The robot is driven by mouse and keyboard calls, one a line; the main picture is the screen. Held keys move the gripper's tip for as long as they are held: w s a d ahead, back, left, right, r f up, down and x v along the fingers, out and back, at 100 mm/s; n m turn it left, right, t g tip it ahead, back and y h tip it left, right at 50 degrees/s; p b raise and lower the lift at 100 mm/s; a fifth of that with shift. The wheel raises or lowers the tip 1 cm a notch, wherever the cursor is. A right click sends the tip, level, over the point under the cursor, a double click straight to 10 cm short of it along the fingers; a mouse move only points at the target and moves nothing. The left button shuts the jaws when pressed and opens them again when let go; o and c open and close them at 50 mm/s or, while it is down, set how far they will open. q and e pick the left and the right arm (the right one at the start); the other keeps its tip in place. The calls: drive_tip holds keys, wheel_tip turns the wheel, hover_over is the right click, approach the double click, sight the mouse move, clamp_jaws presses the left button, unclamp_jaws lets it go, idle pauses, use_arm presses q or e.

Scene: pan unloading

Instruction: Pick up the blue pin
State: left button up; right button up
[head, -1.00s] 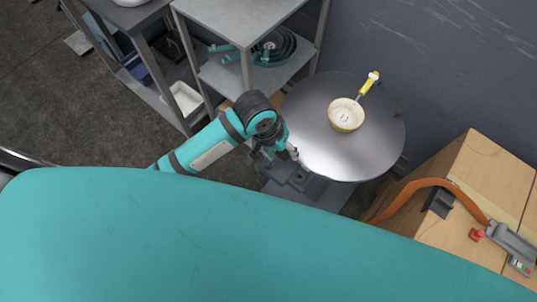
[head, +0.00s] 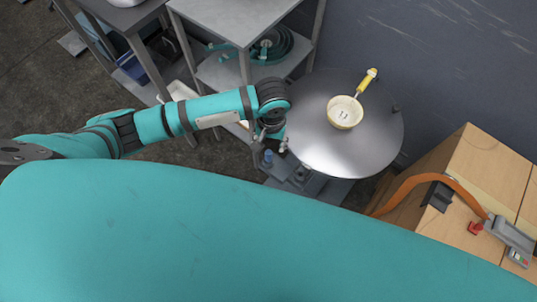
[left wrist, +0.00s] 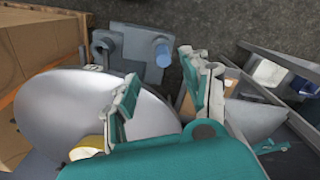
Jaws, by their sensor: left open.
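The blue pin (head: 268,157) is a small light blue cylinder on a grey base (head: 308,187) beside the round metal table. It also shows in the left wrist view (left wrist: 162,54), beyond my fingertips and standing up from the grey base. My left gripper (head: 273,137) is at the left edge of the round table, just above the pin in the head view. In the left wrist view my left gripper (left wrist: 160,68) has its two fingers spread apart with nothing between them. My right gripper is not in view.
The round metal table (head: 340,160) holds a cream bowl (head: 345,112) and a yellow-handled tool (head: 368,80). A grey shelf (head: 225,22) stands behind my left arm. Wooden boxes (head: 480,180) with a scanner-like device (head: 512,242) stand at the right.

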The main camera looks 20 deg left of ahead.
sight(269, 153)
use_arm(q)
wheel_tip(269, 153, down, 3)
drive_tip(key=shift+r, duration=0.1)
drive_tip(key=shift+s+a+f, duration=0.1)
drive_tip(key=shift+a+f, duration=0.05)
drive_tip(key=shift+f, duration=1.2)
drive_tip(key=shift+a+f, duration=0.1)
drive_tip(key=shift+f, duration=1.25)
clamp_jaws()
